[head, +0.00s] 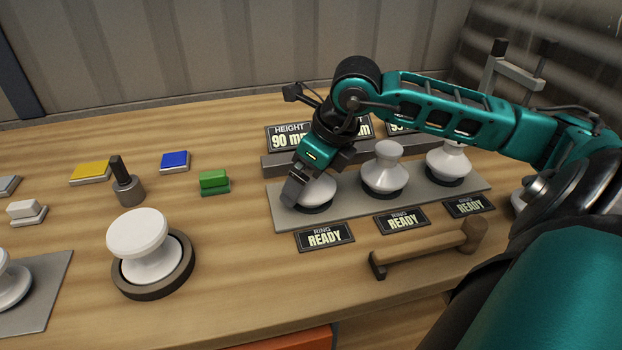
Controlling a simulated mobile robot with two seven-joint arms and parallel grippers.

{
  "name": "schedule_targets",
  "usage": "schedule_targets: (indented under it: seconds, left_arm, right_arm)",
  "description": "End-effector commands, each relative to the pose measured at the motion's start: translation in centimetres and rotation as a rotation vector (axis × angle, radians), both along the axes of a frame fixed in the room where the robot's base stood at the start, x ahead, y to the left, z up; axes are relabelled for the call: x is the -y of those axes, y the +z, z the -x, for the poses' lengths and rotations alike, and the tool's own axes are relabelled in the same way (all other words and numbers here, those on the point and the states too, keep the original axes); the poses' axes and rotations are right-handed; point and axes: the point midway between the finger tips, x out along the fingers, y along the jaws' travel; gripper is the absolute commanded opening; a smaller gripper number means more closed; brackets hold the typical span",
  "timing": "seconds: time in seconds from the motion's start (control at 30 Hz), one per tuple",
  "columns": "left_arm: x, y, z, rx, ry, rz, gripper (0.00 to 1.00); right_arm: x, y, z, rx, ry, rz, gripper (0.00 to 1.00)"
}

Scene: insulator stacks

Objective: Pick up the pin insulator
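Several white insulators stand on the table. A row of three is on a grey mat (362,202): a left one (322,188), a middle one (384,168) and a right one (447,161), each with a dark base. My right gripper (291,196) points down at the left side of the left insulator and partly hides it. Its fingers overlap in this view, so I cannot tell whether they touch it or are shut. A larger white insulator (142,240) sits in a brown ring (180,275) at the left. My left gripper is out of view.
Ring READY plates (324,237) lie before the mat. Height signs (287,137) stand behind it. A hammer (430,248) lies at the front. A dark-handled tool (126,183) and yellow (91,171), blue (175,160) and green (214,181) blocks are at the left.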

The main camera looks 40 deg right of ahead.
Motion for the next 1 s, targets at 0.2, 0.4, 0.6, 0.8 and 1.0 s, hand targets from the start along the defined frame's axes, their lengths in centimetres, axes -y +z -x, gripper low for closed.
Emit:
schedule_targets:
  seconds: [0.2,0.4,0.6,0.8,1.0]
  left_arm:
    - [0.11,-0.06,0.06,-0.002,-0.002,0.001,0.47]
    - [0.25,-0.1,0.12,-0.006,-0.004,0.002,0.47]
    - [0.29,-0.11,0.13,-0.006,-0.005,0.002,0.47]
    - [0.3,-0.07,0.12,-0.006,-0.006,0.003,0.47]
    - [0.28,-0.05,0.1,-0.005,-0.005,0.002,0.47]
  right_arm:
    - [0.01,0.02,0.02,0.0,0.0,0.0,0.89]
    - [0.01,0.04,0.03,0.0,0.0,0.0,0.69]
    - [0.01,0.05,0.04,-0.001,0.0,0.0,0.5]
    - [0.02,0.2,-0.03,0.004,0.0,0.0,0.36]
    - [0.02,0.28,-0.04,0.004,0.0,0.0,0.36]
